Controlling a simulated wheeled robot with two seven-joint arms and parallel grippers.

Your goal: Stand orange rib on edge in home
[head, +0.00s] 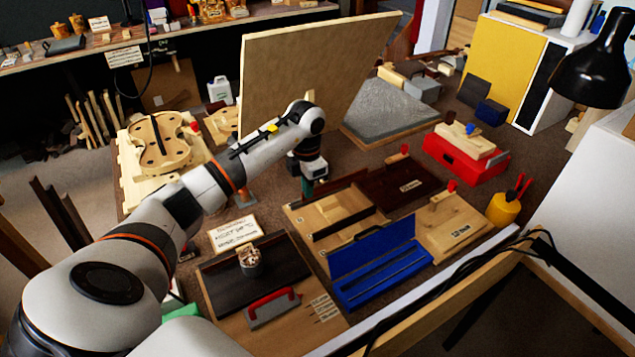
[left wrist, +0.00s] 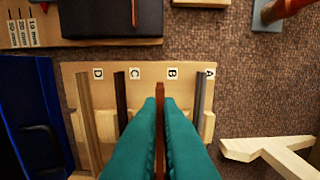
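The orange rib (left wrist: 160,112) is a thin reddish-brown strip seen edge-on in the left wrist view. It is upright between the teal fingers of my left gripper (left wrist: 160,105), which look shut on it. It lines up just beside label B on a light wooden rack (left wrist: 150,77) marked A to D. Dark strips stand by A and C, and a lighter one by D. Whether the rib's lower edge touches the rack is hidden. In the head view my left gripper (head: 307,187) is at the rack's far left end, and I cannot make out the rib. My right gripper is not in view.
An open blue case (head: 378,272) lies right of the rack (head: 300,217). A board with a dark plate (head: 285,258) and a red-handled tool (head: 273,307) lies in front. A large tan panel (head: 290,75) rises behind my gripper. A violin body (head: 160,143) lies left.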

